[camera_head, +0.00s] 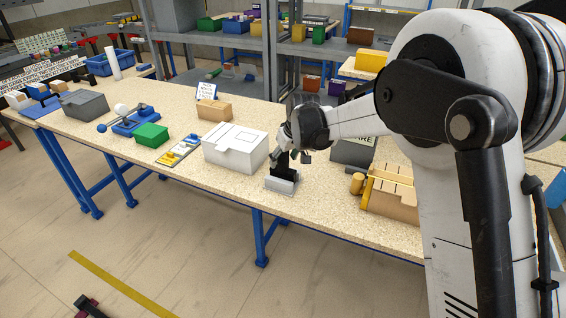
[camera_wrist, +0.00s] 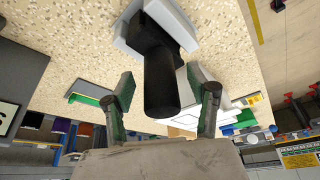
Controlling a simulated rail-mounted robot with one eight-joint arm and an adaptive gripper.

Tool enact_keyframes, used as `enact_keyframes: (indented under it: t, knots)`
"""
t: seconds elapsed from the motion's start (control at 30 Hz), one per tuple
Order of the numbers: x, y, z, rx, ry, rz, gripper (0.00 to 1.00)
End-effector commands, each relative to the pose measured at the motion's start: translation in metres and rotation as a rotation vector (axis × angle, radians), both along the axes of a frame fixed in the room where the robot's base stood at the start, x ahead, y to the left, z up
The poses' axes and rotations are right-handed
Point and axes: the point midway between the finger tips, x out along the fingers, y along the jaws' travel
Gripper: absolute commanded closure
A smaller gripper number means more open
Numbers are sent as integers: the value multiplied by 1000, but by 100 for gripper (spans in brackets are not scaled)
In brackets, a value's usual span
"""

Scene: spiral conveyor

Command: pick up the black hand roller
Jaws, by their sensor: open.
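The black hand roller (camera_head: 284,167) stands upright on a light grey base (camera_head: 282,186) near the front edge of the workbench. In the wrist view its thick black handle (camera_wrist: 163,85) points toward my gripper, with the pale base (camera_wrist: 128,40) behind it. My gripper (camera_head: 291,152) is just above the roller. In the wrist view my gripper (camera_wrist: 165,98) is open, with one finger on each side of the handle end. Small gaps seem to separate the fingers from the handle. Part of the roller's top is hidden by my gripper in the head view.
A white box (camera_head: 235,150) stands left of the roller. A dark grey box (camera_head: 352,152) and a tan and yellow crate (camera_head: 392,195) stand to the right. A green box (camera_head: 152,135) lies farther left. The bench's front strip beside the base is clear.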

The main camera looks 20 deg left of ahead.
Motion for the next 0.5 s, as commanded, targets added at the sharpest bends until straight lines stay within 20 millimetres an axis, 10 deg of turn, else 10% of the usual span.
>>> enact_keyframes:
  t: [0.5]
  knots:
    - [4, 5, -16, 0, 0, 0, 56]
